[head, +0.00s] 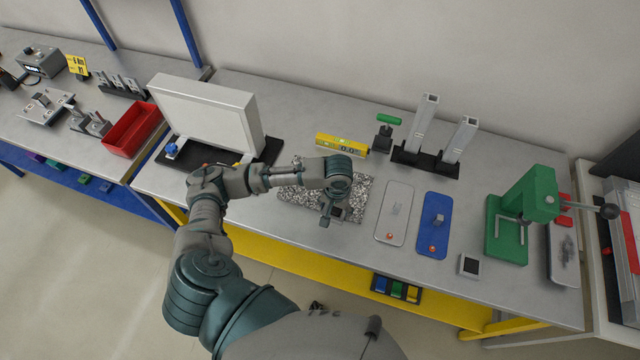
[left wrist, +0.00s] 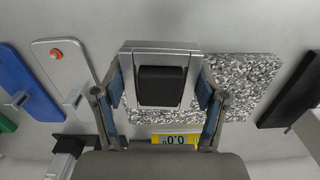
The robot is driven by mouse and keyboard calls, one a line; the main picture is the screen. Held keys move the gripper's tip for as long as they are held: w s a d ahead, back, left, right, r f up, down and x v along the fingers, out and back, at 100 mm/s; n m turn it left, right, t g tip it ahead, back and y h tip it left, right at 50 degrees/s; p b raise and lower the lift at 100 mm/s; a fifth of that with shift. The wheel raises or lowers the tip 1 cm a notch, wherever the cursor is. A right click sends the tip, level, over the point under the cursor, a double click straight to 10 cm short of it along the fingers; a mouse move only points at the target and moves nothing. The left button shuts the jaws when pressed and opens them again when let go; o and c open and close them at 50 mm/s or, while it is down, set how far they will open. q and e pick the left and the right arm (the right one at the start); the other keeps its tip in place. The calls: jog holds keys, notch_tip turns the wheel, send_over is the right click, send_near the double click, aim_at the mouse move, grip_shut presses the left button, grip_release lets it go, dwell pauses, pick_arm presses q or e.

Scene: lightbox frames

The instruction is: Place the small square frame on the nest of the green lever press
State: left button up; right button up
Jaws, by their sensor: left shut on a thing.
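My left gripper (head: 328,222) is over the speckled stone plate (head: 295,204). In the left wrist view its two fingers (left wrist: 160,108) are shut on the sides of a silver square frame (left wrist: 188,60) with a dark middle. Whether it touches the plate I cannot tell; in the head view the gripper partly hides it. The green lever press (head: 537,195) stands at the right of the bench, with a pale bracket on its base and a lever to the right. A second small square with a pale rim (head: 468,265) lies left of the press. My right gripper is not in view.
A grey plate (head: 388,230) and a blue plate (head: 427,240) lie between stone and press. A yellow level (head: 341,144) and two upright posts (head: 423,122) stand behind. A large pale panel (head: 205,115) and red bin (head: 132,130) are at left.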

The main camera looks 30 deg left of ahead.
pick_arm(q)
jog(key=s, duration=0.1)
jog(key=s+f, duration=0.1)
jog(key=s, duration=0.1)
jog(key=shift+a+f+n, duration=0.2)
jog(key=shift+a+n, duration=0.2)
jog(key=shift+w+a+f, duration=0.15)
jog(key=shift+w+a, duration=0.05)
jog(key=shift+w, duration=0.1)
jog(key=w+a, duration=0.2)
jog(key=w, duration=0.2)
jog(key=w+a+f, duration=0.1)
jog(key=w+a, duration=0.2)
jog(key=w, duration=0.1)
jog(key=w+a+p, duration=0.1)
jog(key=w+a, duration=0.2)
jog(key=w, duration=0.1)
jog(key=shift+w+a+f, duration=0.15)
jog(key=shift+w+f, duration=0.2)
jog(key=shift+w, duration=0.05)
jog(key=shift+f, duration=1.7)
jog(key=o, duration=1.2)
jog(key=shift+o, duration=0.2)
